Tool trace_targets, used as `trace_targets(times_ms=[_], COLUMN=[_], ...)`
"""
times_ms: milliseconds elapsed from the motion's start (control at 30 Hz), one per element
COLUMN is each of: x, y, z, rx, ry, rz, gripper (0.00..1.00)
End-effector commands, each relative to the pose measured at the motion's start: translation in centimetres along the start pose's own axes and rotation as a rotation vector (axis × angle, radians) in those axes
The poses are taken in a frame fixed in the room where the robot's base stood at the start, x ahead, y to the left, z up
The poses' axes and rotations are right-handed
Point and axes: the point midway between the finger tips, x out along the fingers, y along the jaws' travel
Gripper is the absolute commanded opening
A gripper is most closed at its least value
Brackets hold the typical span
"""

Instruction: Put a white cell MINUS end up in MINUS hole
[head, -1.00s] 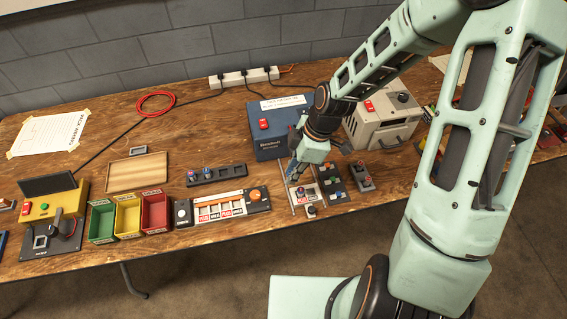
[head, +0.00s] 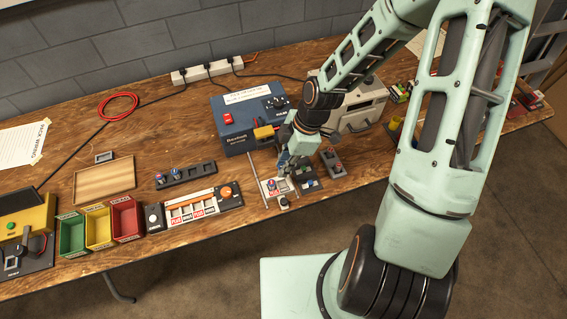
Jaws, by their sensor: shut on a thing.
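My gripper (head: 284,167) points down over the far right side of a small light plate (head: 270,197) with a red PLUS label and small upright pieces on it. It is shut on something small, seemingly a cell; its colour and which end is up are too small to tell. The MINUS hole cannot be made out. A black tray (head: 318,185) with blue and light tops stands just right of the plate, partly behind my gripper. A dark rack (head: 205,171) further left holds cells at its left end.
A blue box (head: 236,127) stands behind the plate, with a grey box (head: 360,108) to its right. A labelled board (head: 196,205), red bin (head: 126,218), yellow bin (head: 98,228) and green bin (head: 72,236) lie left. A small dark block (head: 331,161) sits right of the tray.

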Motion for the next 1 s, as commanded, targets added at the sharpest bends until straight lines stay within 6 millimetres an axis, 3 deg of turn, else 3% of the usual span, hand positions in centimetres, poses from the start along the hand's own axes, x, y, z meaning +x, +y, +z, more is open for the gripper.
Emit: trace_targets(times_ms=[1000], x=[6.0], y=[0.0], z=[1.9], rx=[0.0], ry=[0.0], rz=[0.001], gripper=[0.0])
